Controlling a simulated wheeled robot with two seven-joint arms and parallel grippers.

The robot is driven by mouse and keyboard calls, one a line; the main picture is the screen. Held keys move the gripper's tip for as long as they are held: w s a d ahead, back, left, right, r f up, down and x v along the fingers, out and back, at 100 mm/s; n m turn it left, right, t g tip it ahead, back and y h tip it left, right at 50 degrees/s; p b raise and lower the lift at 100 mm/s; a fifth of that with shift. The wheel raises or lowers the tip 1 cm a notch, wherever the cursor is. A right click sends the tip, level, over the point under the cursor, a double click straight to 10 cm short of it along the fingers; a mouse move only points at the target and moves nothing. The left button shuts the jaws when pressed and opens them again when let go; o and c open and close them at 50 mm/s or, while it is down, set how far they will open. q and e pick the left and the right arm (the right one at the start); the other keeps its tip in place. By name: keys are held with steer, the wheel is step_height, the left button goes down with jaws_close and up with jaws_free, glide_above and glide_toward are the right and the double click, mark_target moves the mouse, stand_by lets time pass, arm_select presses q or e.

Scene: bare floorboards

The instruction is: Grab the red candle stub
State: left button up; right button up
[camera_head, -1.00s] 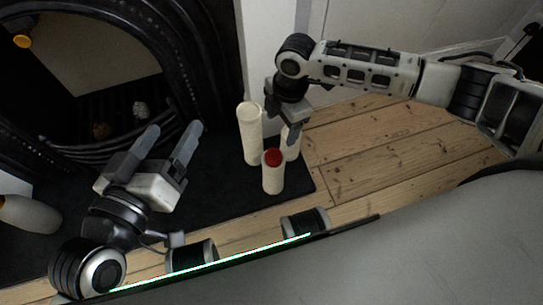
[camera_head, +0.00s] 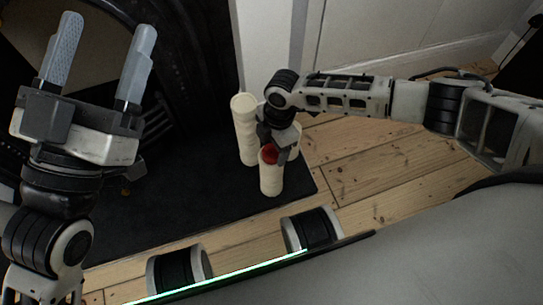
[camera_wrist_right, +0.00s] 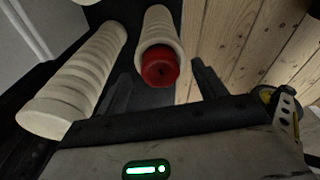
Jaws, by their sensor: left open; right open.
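The red candle stub (camera_head: 269,154) sits in the top of a short cream pillar (camera_head: 270,181) on the dark hearth slab. It also shows in the right wrist view (camera_wrist_right: 160,69), centred between the two dark fingers. My right gripper (camera_head: 273,149) is open, pointing down just over the stub, and partly hides it in the head view. I cannot tell whether the fingers touch it. My left gripper (camera_head: 106,34) is open and empty, raised at the far left in front of the fireplace.
A taller cream pillar (camera_head: 244,130) stands close left of the stub, also large in the right wrist view (camera_wrist_right: 80,75). Another cream pillar (camera_head: 296,140) stands close behind to the right. The dark hearth slab (camera_head: 190,195) is clear to the left; bare floorboards (camera_head: 380,160) lie right.

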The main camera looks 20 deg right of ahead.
steer(key=shift+s+a+f, duration=0.1)
steer(key=shift+f, duration=0.65)
steer(key=c, duration=1.1)
arm_select(q)
steer(key=shift+s+r+m+h, duration=0.35)
steer(key=shift+r+m+h, duration=0.45)
steer(key=shift+m, duration=0.2)
arm_select(e)
steer(key=shift+r, duration=0.15)
